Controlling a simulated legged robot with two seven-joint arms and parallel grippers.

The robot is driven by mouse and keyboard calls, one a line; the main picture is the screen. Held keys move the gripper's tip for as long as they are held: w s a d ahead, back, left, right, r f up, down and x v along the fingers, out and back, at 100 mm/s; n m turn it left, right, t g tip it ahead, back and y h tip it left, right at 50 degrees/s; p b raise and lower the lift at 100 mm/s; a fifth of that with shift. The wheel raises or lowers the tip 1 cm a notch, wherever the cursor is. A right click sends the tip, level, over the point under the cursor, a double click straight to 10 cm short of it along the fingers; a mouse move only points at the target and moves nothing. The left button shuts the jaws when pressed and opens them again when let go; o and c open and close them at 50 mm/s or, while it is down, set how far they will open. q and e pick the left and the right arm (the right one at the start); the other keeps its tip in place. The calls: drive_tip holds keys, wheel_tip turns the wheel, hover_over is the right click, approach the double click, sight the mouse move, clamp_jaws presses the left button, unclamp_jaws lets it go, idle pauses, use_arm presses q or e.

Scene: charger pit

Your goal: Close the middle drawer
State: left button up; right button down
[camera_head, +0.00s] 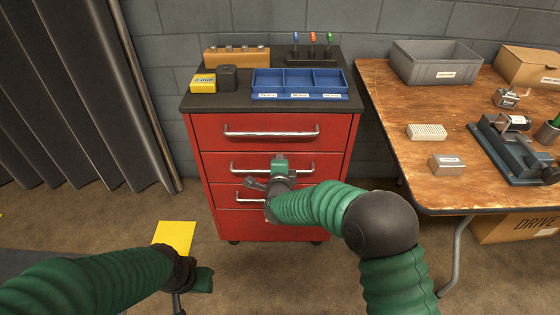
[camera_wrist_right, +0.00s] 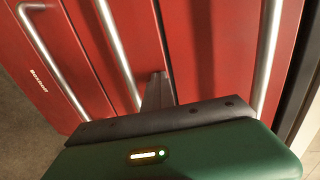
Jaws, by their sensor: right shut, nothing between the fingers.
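The red cabinet has three drawers with silver bar handles. The middle drawer (camera_head: 218,176) sits between the top drawer (camera_head: 212,145) and the bottom drawer (camera_head: 225,222). I see no clear gap around it; whether it stands slightly out I cannot tell. My right gripper (camera_head: 253,184) is shut and empty in front of the cabinet, just below the middle handle (camera_head: 242,168). In the right wrist view its dark fingers (camera_wrist_right: 157,88) point at the red front, beside a handle (camera_wrist_right: 118,48); contact is unclear. My left gripper (camera_head: 186,288) is low at left, away from the cabinet.
On the cabinet top are a blue bin (camera_head: 300,83), a yellow box (camera_head: 203,83) and a screwdriver rack (camera_head: 312,52). A wooden workbench (camera_head: 398,105) with a grey crate (camera_head: 437,62) stands close at right.

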use_arm(q)
drive_tip(key=shift+s, duration=0.1)
use_arm(e)
drive_tip(key=shift+w+d+r, duration=0.15)
drive_tip(key=shift+w+r, duration=0.05)
drive_tip(key=shift+r, duration=0.1)
